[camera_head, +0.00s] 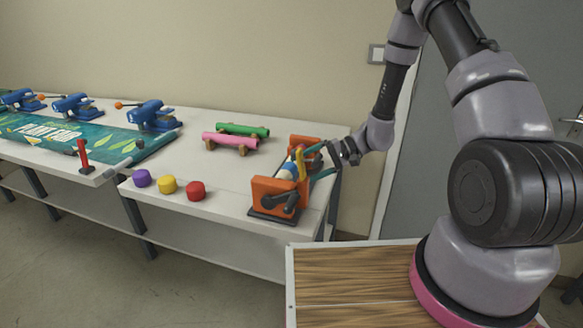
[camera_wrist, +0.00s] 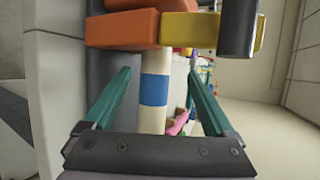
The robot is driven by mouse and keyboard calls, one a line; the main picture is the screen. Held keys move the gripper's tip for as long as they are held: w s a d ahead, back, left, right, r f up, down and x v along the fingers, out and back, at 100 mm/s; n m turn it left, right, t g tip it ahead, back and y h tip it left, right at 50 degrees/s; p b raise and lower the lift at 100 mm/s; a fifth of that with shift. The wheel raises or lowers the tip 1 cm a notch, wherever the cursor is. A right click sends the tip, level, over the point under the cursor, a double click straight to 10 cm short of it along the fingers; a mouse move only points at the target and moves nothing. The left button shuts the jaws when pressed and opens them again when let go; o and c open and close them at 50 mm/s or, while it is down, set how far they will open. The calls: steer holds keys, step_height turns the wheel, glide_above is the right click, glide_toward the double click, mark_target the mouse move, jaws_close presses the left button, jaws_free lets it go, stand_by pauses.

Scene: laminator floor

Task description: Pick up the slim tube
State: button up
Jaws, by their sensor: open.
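A slim cream tube with a blue band (camera_wrist: 153,90) shows in the wrist view, running between my two teal fingers. In the head view a small white and blue part of it (camera_head: 288,170) shows in the orange fixture (camera_head: 270,194) at the table's right end. My gripper (camera_head: 309,165) reaches in from the right at this fixture. It also shows in the wrist view (camera_wrist: 158,75), open, with a gap on each side of the tube. The tube's far end is hidden behind the orange and yellow parts (camera_wrist: 122,29).
A pink tube (camera_head: 230,139) and a green tube (camera_head: 242,130) rest on stands farther back. Purple, yellow and red knobs (camera_head: 196,191) line the table's front edge. Several blue presses (camera_head: 152,115) stand at left. Bare tabletop (camera_head: 222,172) lies left of the fixture.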

mark_target(290, 176)
steer(key=shift+f+x, duration=0.15)
steer(key=shift+x, duration=1.4)
steer(key=shift+f+x, duration=0.15)
steer(key=shift+x, duration=1.4)
steer(key=shift+d, duration=0.15)
jaws_close()
steer(key=shift+r, duration=0.1)
